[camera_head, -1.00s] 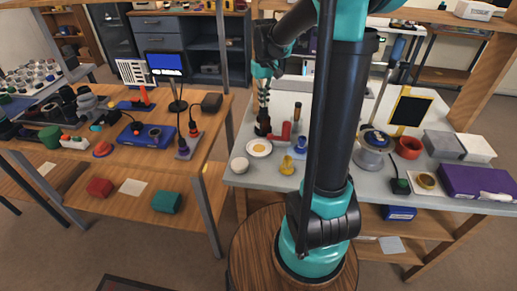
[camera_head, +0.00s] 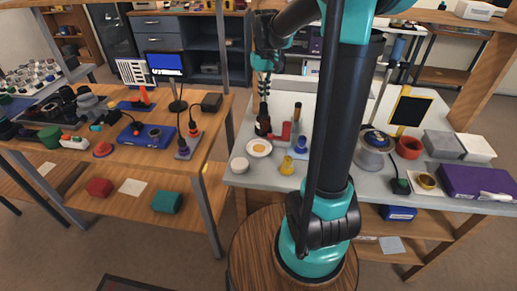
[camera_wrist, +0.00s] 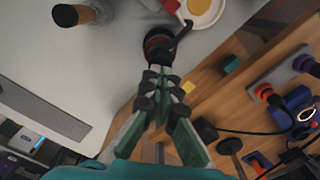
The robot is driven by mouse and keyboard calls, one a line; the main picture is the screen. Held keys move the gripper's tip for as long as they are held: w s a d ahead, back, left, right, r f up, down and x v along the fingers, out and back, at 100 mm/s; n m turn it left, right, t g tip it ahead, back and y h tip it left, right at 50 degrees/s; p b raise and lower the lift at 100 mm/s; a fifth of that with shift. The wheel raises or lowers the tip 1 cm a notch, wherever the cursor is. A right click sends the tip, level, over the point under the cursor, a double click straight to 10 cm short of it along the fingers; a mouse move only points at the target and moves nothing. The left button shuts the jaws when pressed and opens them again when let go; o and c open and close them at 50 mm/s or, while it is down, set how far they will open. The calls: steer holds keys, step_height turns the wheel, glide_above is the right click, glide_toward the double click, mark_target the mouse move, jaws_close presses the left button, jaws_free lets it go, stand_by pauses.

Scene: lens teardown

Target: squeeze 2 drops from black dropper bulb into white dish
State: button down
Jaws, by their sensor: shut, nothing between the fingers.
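A dark brown bottle-like piece (camera_head: 263,126) stands on the grey bench in the head view. In the wrist view it is the round brown piece (camera_wrist: 157,42), with a black bar leaning off its right side; I cannot tell for sure whether this is the dropper bulb. My gripper (camera_wrist: 157,72) is shut and empty, its fingertips just at the near side of this piece; touching or apart is unclear. In the head view my gripper (camera_head: 264,98) is above it.
A small white round item (camera_head: 240,165) is near the bench's left edge. A wooden table (camera_head: 205,150) with cables stands left, across a gap.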

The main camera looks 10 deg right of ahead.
steer(key=shift+f, duration=0.1)
steer(key=shift+f, duration=1.35)
steer(key=shift+r, duration=1.45)
step_height(320, 180, up, 6)
stand_by(0.3)
steer(key=shift+s, duration=0.1)
stand_by(0.3)
